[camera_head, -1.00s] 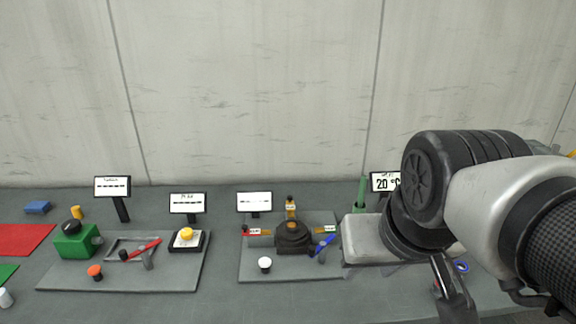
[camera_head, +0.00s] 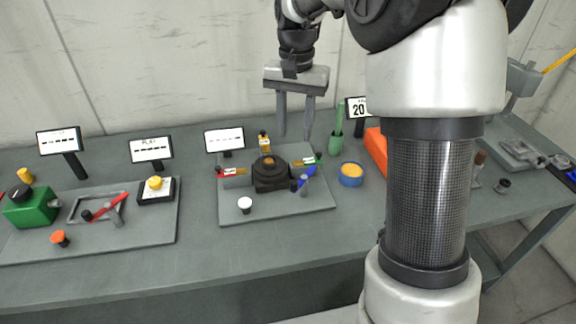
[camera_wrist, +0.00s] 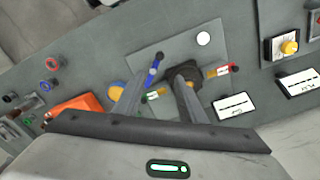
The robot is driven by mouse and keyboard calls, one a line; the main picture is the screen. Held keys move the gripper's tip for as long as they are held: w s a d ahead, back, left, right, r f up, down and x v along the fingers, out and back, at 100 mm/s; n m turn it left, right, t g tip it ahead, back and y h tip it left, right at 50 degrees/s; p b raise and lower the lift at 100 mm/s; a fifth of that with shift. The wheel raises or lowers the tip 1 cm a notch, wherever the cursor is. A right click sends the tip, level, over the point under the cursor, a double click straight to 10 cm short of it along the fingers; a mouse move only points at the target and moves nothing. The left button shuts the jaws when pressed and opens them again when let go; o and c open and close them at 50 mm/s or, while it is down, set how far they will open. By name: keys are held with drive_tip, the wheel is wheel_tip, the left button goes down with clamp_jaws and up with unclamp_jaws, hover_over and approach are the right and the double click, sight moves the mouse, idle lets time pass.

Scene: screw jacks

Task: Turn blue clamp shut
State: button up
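The blue clamp handle (camera_head: 306,176) is at the right side of a dark round-topped block (camera_head: 270,172) on a grey plate. In the wrist view the blue handle (camera_wrist: 154,72) shows between my two fingers, farther off. Nothing touches the blue handle.
A blue and yellow round container (camera_head: 351,174), a green upright object (camera_head: 338,124) and an orange box (camera_head: 376,150) stand to the right. A white knob (camera_head: 245,204) is at the plate's front. Another plate with a red lever (camera_head: 108,206) lies left.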

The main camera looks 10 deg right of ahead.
sight(295, 181)
wheel_tip(295, 181, down, 16)
drive_tip(key=shift+f, duration=0.15)
idle(0.3)
clamp_jaws()
drive_tip(key=shift+s+d, duration=0.1)
drive_tip(key=d+n+p, duration=0.3)
drive_tip(key=d+n, duration=0.4)
drive_tip(key=n, duration=1.1)
idle(0.3)
idle(0.3)
